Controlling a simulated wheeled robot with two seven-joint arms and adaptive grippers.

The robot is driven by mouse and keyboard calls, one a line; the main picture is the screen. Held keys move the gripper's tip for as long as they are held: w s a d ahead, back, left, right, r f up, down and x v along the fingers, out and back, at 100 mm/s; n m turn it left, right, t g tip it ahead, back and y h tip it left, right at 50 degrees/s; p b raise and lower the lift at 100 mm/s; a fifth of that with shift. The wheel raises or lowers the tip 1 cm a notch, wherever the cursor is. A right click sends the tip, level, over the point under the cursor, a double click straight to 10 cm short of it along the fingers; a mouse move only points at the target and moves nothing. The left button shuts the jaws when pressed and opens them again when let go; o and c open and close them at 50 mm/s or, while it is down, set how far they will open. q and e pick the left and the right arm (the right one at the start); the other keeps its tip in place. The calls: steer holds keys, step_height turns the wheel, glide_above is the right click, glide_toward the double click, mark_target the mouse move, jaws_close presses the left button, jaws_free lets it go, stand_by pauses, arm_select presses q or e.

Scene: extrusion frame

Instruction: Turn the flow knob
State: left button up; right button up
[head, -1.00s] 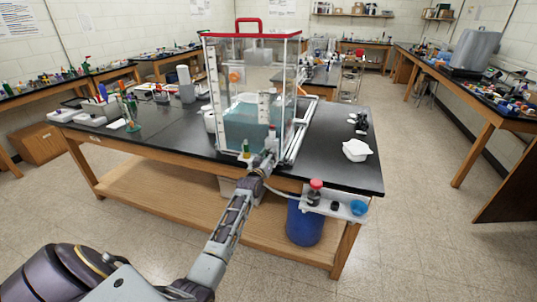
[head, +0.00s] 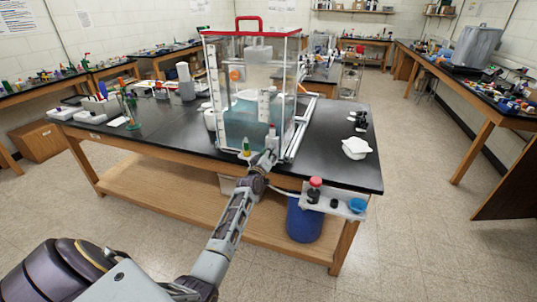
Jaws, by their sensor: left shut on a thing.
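The clear tank (head: 240,118) with a red-rimmed top and bluish water stands on the black bench. My left gripper (head: 268,157) reaches up to the tank's lower front right corner. It is shut on a small part there, which appears to be the flow knob; the fingers hide it, so its angle cannot be told. A small green bottle-like piece (head: 246,147) stands just left of the gripper. My right gripper is not in view.
A white shelf (head: 340,205) at the bench's front edge holds a red-capped bottle (head: 315,190) and a blue bowl (head: 357,205). A blue bucket (head: 304,222) is below.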

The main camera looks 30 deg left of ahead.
arm_select(q)
steer(key=shift+d+f, duration=0.1)
steer(key=shift+f, duration=0.2)
steer(key=o, duration=1)
steer(key=shift+c, duration=0.2)
steer(key=shift+o, duration=0.5)
steer(key=shift+r, duration=0.2)
steer(key=shift+s, duration=0.1)
steer(key=v, duration=1.1)
steer(key=shift+s, duration=0.4)
steer(key=shift+f, duration=0.1)
